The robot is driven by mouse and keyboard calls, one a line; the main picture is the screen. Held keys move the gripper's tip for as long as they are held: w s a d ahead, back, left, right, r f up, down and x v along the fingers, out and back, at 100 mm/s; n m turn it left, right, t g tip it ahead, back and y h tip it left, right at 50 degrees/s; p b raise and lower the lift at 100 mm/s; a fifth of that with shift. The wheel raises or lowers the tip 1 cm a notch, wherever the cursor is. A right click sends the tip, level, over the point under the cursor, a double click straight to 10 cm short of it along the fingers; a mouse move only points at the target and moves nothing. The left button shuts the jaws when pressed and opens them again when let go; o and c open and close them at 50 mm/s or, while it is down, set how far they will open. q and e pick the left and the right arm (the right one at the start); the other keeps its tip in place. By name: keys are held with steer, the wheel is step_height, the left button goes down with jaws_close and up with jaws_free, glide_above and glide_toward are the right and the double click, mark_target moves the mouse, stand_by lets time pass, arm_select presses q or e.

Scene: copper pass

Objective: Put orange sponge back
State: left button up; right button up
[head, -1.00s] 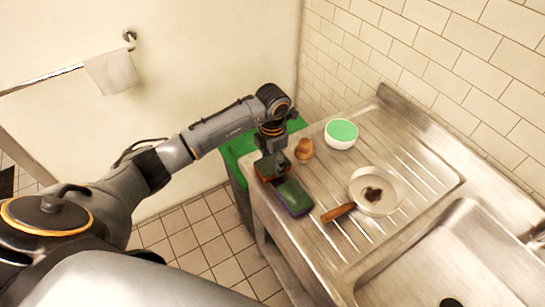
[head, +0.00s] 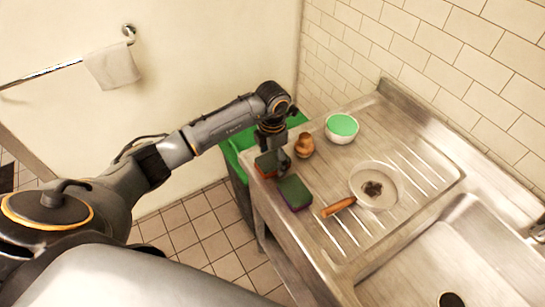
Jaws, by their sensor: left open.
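The orange sponge (head: 265,164) lies at the left end of the steel counter, near its front edge. It looks reddish-orange and is partly hidden by my left gripper (head: 277,157). The gripper points down just above and beside the sponge and is open. Whether a finger still touches the sponge I cannot tell. A second sponge, green on top with a purple side (head: 295,193), lies just to the right and nearer the front edge, apart from the orange one. My right gripper is not in view.
A small brown pot (head: 304,146) stands close to the gripper. Behind it is a white bowl with green inside (head: 341,128). A white pan (head: 376,187) with a wooden handle lies on the ribbed drainer. A green bin (head: 236,150) stands left of the counter; the sink is at right.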

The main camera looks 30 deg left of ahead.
mark_target(273, 160)
arm_select(q)
steer(key=shift+r, duration=0.55)
step_height(273, 160, up, 12)
steer(key=b, duration=0.3)
steer(key=shift+f+b, duration=0.2)
steer(key=shift+b, duration=0.1)
